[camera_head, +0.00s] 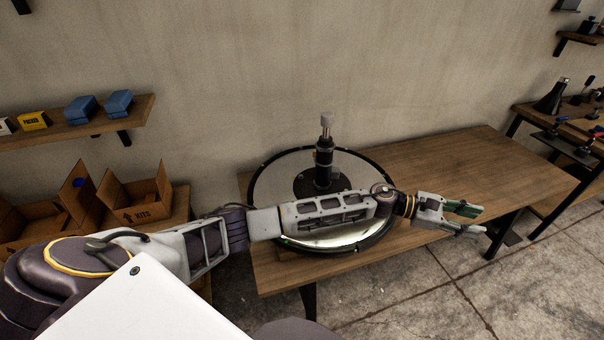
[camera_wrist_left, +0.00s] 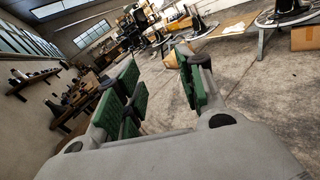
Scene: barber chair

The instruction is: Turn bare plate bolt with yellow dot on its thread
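A round, shiny base plate (camera_head: 268,186) with a dark rim lies on the wooden table, with a black column (camera_head: 324,160) upright at its middle. My left arm crosses in front of the plate and hides part of it. I cannot make out a bare bolt or a yellow dot on a thread. My left gripper (camera_head: 479,219) is right of the plate, out past the table's front edge. Its green-padded fingers are apart and empty; they also show in the left wrist view (camera_wrist_left: 163,82). My right gripper is not in view.
The table's right half (camera_head: 470,165) is bare. A wall shelf (camera_head: 90,125) with blue and yellow boxes is at left, above open cardboard boxes (camera_head: 133,197). A bench with tools (camera_head: 575,125) stands at right. The concrete floor in front is open.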

